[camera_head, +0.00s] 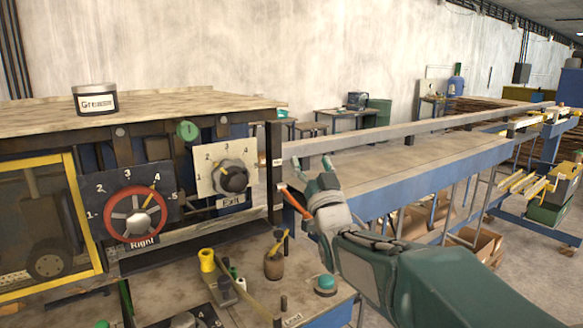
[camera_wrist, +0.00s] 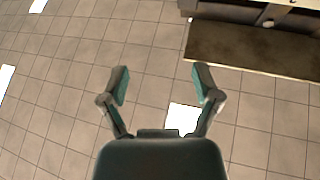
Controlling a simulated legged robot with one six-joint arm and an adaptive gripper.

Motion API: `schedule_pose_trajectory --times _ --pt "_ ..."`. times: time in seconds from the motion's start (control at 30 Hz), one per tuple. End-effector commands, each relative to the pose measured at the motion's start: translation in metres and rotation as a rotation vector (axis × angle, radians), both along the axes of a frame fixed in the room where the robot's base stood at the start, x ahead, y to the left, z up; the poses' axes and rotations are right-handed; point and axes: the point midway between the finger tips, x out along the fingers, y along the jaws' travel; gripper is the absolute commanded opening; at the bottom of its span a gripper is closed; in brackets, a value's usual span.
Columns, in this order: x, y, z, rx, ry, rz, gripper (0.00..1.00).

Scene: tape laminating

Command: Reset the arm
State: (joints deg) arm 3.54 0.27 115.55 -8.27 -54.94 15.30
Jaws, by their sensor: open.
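My gripper (camera_head: 313,177) is in the middle of the head view, at the end of my green arm, in front of the long table. Its fingers are spread, with nothing seen between them. In the wrist view my gripper (camera_wrist: 160,85) is open and empty above a tiled floor (camera_wrist: 150,40). A red-orange handle (camera_head: 295,203) shows just left of the gripper in the head view; I cannot tell whether they touch.
The machine has a red-rimmed dial (camera_head: 134,214), a grey dial (camera_head: 231,178) and a grease tin (camera_head: 95,99) on top. A long table (camera_head: 400,160) extends behind.

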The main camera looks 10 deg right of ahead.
Motion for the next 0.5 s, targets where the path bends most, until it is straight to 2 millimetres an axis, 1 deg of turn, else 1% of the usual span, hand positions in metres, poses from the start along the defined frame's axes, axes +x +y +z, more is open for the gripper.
schedule_pose_trajectory --times 0.07,0.13,0.27,0.37,0.47,0.5 --pt "-0.005 0.000 -0.003 -0.003 0.049 -0.011 0.81" --pt "-0.012 0.000 -0.011 -0.011 0.127 -0.028 0.81" --pt "-0.034 -0.001 -0.035 -0.028 0.321 -0.063 0.81" --pt "-0.056 -0.002 -0.058 -0.043 0.480 -0.084 0.81" --pt "-0.082 -0.002 -0.083 -0.060 0.637 -0.097 0.81" --pt "-0.094 -0.002 -0.094 -0.068 0.701 -0.100 0.81"
